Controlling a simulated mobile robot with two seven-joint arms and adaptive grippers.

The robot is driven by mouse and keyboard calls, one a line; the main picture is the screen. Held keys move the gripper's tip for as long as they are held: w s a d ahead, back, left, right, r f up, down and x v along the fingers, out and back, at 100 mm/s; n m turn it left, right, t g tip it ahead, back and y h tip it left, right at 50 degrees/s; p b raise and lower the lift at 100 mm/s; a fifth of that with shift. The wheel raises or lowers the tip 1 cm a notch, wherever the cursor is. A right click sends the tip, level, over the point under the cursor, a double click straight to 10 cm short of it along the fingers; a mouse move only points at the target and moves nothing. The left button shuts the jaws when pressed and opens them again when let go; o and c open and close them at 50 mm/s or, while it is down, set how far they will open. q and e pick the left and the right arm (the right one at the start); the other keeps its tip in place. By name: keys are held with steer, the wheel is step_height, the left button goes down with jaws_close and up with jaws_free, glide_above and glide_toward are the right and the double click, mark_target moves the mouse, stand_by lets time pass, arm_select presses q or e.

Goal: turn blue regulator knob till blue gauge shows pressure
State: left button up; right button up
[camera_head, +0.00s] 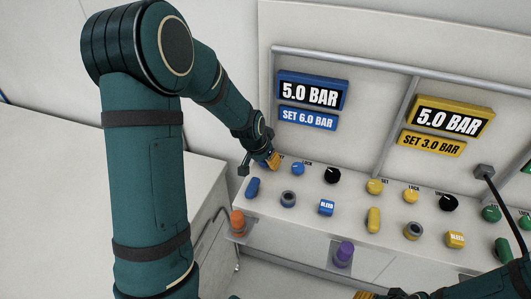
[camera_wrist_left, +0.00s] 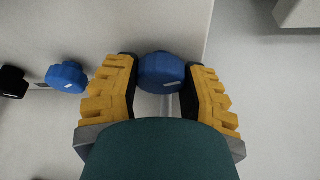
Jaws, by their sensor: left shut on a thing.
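The blue gauge (camera_head: 312,92) on the back panel reads 5.0 BAR, and the blue plate (camera_head: 307,118) under it reads SET 6.0 BAR. My left gripper (camera_head: 271,160) is at the left end of the blue control row. In the left wrist view, its yellow fingers are shut on a blue knob (camera_wrist_left: 161,72), one on each side. In the head view the gripper largely hides this knob. My right gripper (camera_head: 366,296) shows only in part at the bottom edge; its opening cannot be told.
A smaller blue knob (camera_head: 298,168) and a black knob (camera_head: 332,175) stand just right of the left gripper. Below are a blue handle (camera_head: 252,187), a grey-blue round fitting (camera_head: 288,199) and a blue BLEED button (camera_head: 326,208). Yellow controls (camera_head: 374,186) follow to the right.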

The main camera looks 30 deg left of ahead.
arm_select(q)
steer(key=shift+n+y+p, duration=0.6)
steer(key=shift+n+p, duration=0.85)
steer(key=shift+n, duration=0.05)
arm_select(e)
steer(key=shift+w+d+r, duration=0.1)
steer(key=shift+w+r, duration=0.2)
steer(key=shift+r, duration=0.6)
steer(key=shift+w+r, duration=0.3)
steer(key=shift+r, duration=0.55)
arm_select(q)
steer(key=o, duration=1.2)
steer(key=shift+f, duration=0.1)
steer(key=v, duration=1.2)
